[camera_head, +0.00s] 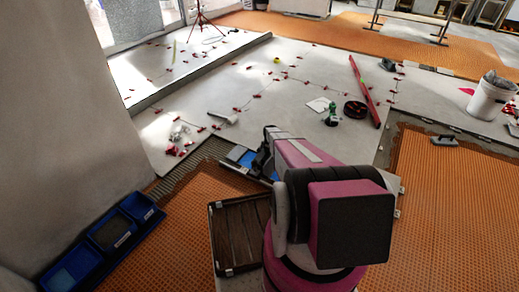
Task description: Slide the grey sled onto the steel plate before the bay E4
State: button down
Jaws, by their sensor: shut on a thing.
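My gripper (266,150) is low over the near edge of the pale tiled floor, left of my pink arm. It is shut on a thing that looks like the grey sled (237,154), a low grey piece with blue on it. My gripper and arm hide its right side. The sled lies at the edge between the pale tiles (262,112) and a grey mortar strip (213,150). I cannot pick out the steel plate for certain, and no label for bay E4 is readable.
Blue bins (112,235) stand at the left wall. Red clips dot the tile joints. A red level (364,92), a black round item (355,109) and a white bucket (489,97) stand farther right. A grey float (444,141) lies on the orange matting (440,200).

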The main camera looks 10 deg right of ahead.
jog(key=shift+s+d, duration=1.25)
jog(key=shift+s, duration=0.05)
jog(key=c, duration=1)
grip_release()
jog(key=shift+o, duration=0.2)
notch_tip(320, 180, up, 11)
jog(key=shift+f, duration=0.15)
